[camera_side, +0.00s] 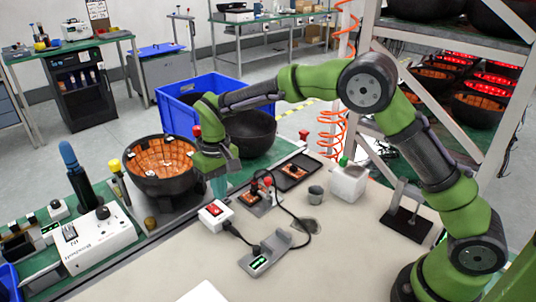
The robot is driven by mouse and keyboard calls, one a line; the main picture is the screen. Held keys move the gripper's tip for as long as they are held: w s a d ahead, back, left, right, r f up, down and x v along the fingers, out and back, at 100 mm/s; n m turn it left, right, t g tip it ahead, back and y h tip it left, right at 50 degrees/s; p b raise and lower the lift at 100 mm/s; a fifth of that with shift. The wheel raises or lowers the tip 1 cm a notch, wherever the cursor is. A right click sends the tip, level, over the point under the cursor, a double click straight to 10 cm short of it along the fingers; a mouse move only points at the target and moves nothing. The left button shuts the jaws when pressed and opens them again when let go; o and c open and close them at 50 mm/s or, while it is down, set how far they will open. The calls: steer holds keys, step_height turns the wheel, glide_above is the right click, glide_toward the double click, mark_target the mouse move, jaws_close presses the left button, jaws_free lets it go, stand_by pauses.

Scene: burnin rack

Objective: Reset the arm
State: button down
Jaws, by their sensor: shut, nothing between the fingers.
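My green arm arches from the lower right over the bench. My gripper (219,186) points down just right of a black bowl (165,188) lined with orange tiles. The fingers are shut and hold nothing. The fingertips are small and partly lost against the dark bench parts behind them. I cannot tell whether the gripper touches the bowl's rim.
A white box with a red switch (215,214) sits just below my gripper. A grey device with a green display (266,258) is cabled nearby. A blue crate (180,112) is behind; a rack post (362,70) stands right.

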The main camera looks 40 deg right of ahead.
steer(key=s+d+r+m+t, duration=0.1)
steer(key=s+d+r, duration=0.3)
steer(key=s, duration=0.4)
steer(key=s+d+r+m+t+y, duration=0.1)
steer(key=s+d+r+t, duration=0.2)
steer(key=s, duration=0.6)
steer(key=s+d+r+m+t, duration=0.2)
steer(key=s+d+r+t, duration=0.1)
steer(key=s+r, duration=0.4)
steer(key=shift+s+d+r+y, duration=0.35)
steer(key=shift+s+d+y, duration=0.05)
steer(key=shift+s+d, duration=0.4)
